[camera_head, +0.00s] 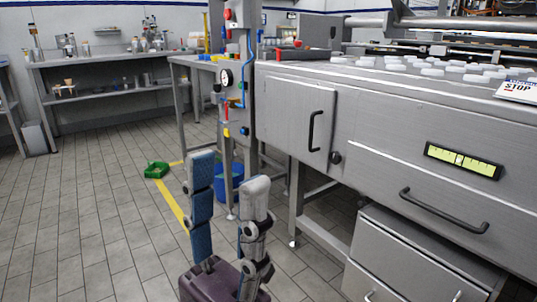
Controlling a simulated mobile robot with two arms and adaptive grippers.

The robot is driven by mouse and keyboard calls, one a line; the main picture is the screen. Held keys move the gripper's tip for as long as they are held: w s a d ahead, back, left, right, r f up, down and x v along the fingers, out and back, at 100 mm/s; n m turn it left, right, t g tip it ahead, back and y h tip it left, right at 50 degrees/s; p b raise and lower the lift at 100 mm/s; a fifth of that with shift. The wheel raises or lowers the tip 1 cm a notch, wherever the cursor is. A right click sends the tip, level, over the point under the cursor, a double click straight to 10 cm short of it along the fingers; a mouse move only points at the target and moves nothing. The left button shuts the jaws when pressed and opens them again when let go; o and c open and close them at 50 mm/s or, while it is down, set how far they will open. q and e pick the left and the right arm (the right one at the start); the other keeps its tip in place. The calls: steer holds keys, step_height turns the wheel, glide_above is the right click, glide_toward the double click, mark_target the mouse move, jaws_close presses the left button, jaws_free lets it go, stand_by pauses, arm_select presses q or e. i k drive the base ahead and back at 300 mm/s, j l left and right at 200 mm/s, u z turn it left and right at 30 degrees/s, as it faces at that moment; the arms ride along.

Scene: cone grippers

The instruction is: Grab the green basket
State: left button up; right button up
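The green basket (157,171) is small and sits on the tiled floor, left of the picture's middle, by a yellow floor line. My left gripper (229,170) rises from the bottom of the picture with its two blue-grey fingers pointing up and spread apart. It is open, and no object shows between the fingers. The basket lies beyond the gripper and to its left, clear of it. My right gripper is not in view.
A large steel machine (390,130) with drawers fills the right side. A blue bin (229,182) stands on the floor behind the fingers. A steel bench (110,97) with bottles stands at the back left. The tiled floor (80,220) at left is clear.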

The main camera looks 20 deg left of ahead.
mark_target(157, 169)
steer(key=u, duration=1.55)
